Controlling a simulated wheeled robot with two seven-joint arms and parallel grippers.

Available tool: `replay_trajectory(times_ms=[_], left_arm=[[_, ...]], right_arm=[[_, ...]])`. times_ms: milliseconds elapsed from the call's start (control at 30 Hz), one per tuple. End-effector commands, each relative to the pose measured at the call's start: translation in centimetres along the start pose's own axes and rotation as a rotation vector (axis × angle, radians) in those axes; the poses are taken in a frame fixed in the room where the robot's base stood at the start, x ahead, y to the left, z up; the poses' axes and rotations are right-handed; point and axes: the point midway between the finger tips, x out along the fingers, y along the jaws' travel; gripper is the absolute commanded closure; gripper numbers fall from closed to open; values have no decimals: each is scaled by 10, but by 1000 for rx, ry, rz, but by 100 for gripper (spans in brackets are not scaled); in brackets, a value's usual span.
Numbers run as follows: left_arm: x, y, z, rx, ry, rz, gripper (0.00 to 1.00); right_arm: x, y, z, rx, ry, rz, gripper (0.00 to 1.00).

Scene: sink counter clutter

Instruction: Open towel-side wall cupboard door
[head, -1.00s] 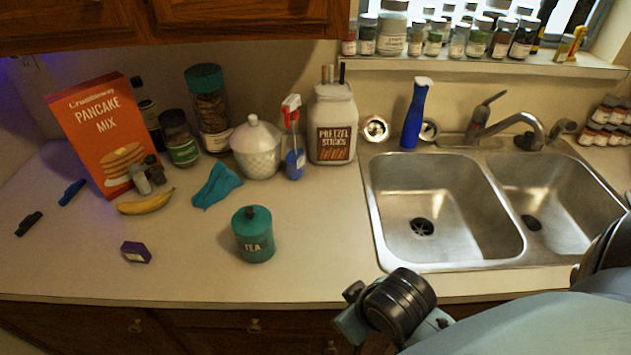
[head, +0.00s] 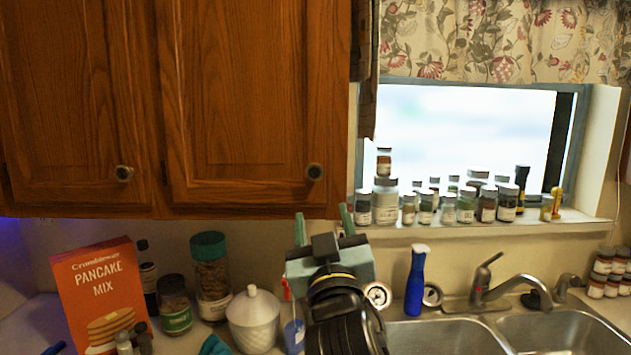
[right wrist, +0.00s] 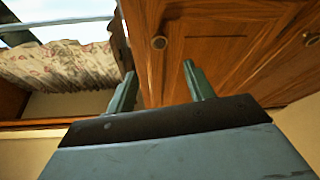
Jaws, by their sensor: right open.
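The wall cupboard's right-hand door (head: 240,90), beside the dark hanging cloth (head: 368,75), is brown wood and shut. Its round knob (head: 314,172) is at the lower right of the door; the knob also shows in the right wrist view (right wrist: 158,42). My right gripper (head: 323,218) is open and empty, its fingers pointing up just below the knob. In the right wrist view my right gripper (right wrist: 159,74) has its two fingers apart, with the knob beyond the gap and not touched. My left gripper is in neither view.
The left-hand cupboard door (head: 75,90) with its own knob (head: 124,173) is shut too. Jars (head: 465,205) line the window sill. A blue spray bottle (head: 416,285), a pancake mix box (head: 100,295) and a white jar (head: 254,320) stand below on the counter, by the sink.

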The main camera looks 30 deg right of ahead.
Motion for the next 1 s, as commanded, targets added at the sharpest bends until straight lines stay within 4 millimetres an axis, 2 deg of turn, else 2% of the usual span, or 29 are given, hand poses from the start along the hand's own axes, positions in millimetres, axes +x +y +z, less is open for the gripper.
replay_trajectory(times_ms=[300,500,700,1000], left_arm=[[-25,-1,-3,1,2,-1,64],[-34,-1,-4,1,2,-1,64],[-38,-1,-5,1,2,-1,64],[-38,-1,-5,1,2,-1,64]], right_arm=[[69,2,-3,-4,-2,2,47],[101,1,-1,-1,-4,0,47],[116,1,1,1,-5,0,47],[117,1,2,1,-5,0,47]])
